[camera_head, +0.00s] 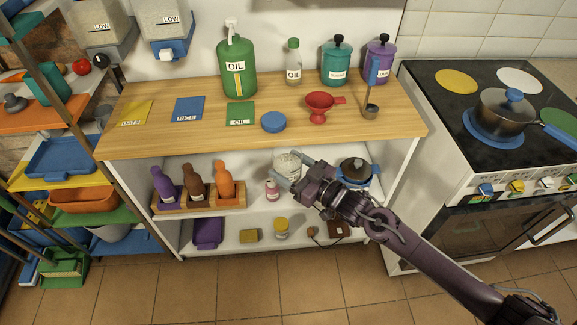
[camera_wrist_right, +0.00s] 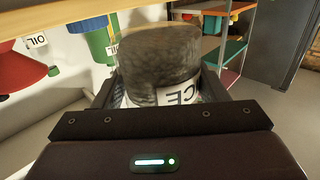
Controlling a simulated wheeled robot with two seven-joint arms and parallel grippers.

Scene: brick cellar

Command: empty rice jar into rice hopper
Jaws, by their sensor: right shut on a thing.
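My right gripper (camera_head: 297,176) reaches in from the lower right and is shut on a pale, mottled jar (camera_head: 287,162), in front of the shelf unit just below the counter edge. The right wrist view shows the jar (camera_wrist_right: 165,55) between the fingers, with part of a white label, "CE", upside down. The jar's contents are not clear. Two wall hoppers marked LOW are at the top left, one with a blue base (camera_head: 170,48) and one grey (camera_head: 100,35). Neither shows a rice name. A blue mat marked RICE (camera_head: 188,109) lies on the counter. My left gripper is not in view.
The wooden counter (camera_head: 155,145) carries a blue lid (camera_head: 273,122), a red funnel (camera_head: 320,105), a ladle (camera_head: 370,108) and a green oil jug (camera_head: 237,65). Bottles stand on the shelf below. The stove (camera_head: 450,105) is right; a cluttered rack is left.

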